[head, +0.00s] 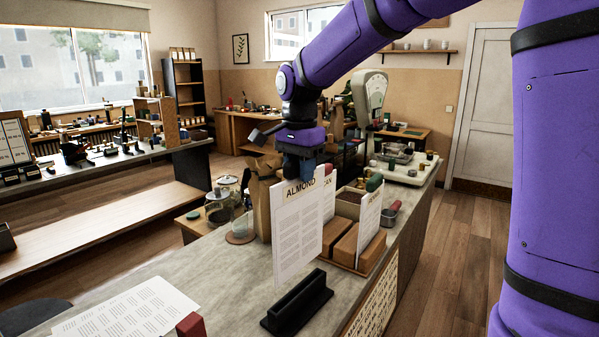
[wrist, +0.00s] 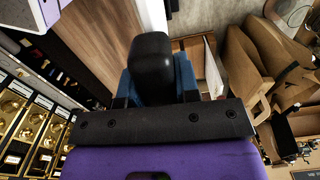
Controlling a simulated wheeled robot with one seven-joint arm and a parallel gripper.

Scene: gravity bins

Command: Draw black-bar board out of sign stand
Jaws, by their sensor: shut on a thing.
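My gripper (head: 301,168) is shut on the top edge of a white board (head: 300,232) headed "ALMOND" with lines of small print. A black bar on it cannot be made out. The board hangs nearly upright. Its lower edge appears above a black slotted sign stand (head: 297,303) on the counter, with a small gap showing between them. The stand looks empty. In the wrist view my blue fingers flank a dark rounded part, and the grip itself is hidden.
Other white boards (head: 369,218) stand close behind, by brown blocks (head: 340,242) in a tray. Glass jars (head: 218,208) and a paper bag are to the left. A printed sheet (head: 128,312) and a red block (head: 191,325) lie at the front of the counter (head: 215,278).

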